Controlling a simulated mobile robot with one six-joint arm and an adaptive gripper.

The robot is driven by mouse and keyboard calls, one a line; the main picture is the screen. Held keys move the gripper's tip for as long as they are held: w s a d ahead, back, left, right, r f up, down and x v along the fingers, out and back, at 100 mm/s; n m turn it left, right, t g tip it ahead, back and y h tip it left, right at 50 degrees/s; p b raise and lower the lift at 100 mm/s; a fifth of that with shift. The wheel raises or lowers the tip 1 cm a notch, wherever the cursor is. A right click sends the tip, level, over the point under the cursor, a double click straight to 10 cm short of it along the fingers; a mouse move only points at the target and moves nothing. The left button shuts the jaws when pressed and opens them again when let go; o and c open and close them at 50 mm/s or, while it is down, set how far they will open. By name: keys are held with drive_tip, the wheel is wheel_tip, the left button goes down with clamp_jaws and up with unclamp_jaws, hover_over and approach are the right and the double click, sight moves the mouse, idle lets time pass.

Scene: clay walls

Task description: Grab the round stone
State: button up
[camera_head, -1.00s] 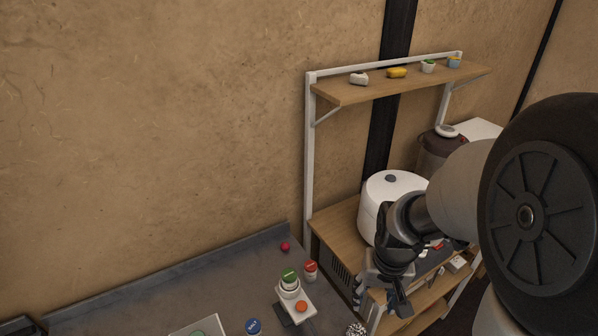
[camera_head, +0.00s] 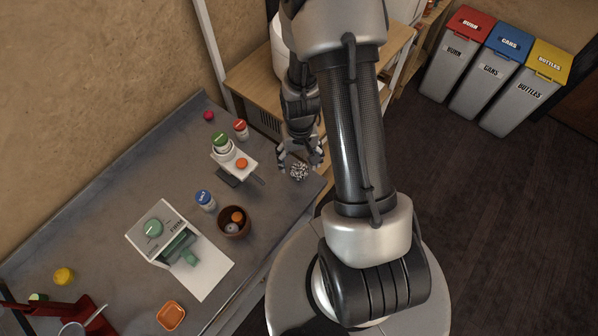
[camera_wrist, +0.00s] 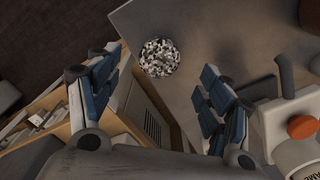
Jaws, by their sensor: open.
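The round stone (camera_head: 299,171), speckled black and white, rests near the right end of the grey counter (camera_head: 150,180). It also shows in the wrist view (camera_wrist: 160,58), at the upper middle, near the counter's edge. My gripper (camera_head: 299,155) is at the stone in the head view. In the wrist view my gripper (camera_wrist: 160,85) is open, with blue-padded fingers to the left and right. The stone appears between and beyond the fingertips, and I see no finger closed on it. Its exact distance from the fingers is hard to tell.
A white device with an orange button (camera_head: 242,163) stands left of the stone, close to my right finger in the wrist view. A bowl (camera_head: 234,222), a blue-lidded jar (camera_head: 205,200) and a red-lidded jar (camera_head: 240,129) are nearby. Bins (camera_head: 500,70) stand at the far right.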

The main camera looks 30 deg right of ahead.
sight(299, 169)
drive_tip(key=f, duration=0.2)
drive_tip(key=f+b, duration=0.1)
drive_tip(key=f, duration=0.3)
drive_tip(key=shift+w+d+f+b, duration=0.1)
drive_tip(key=shift+w+f+b, duration=0.15)
drive_tip(key=shift+b, duration=0.15)
drive_tip(key=shift+r, duration=0.1)
drive_tip(key=c, duration=1.3)
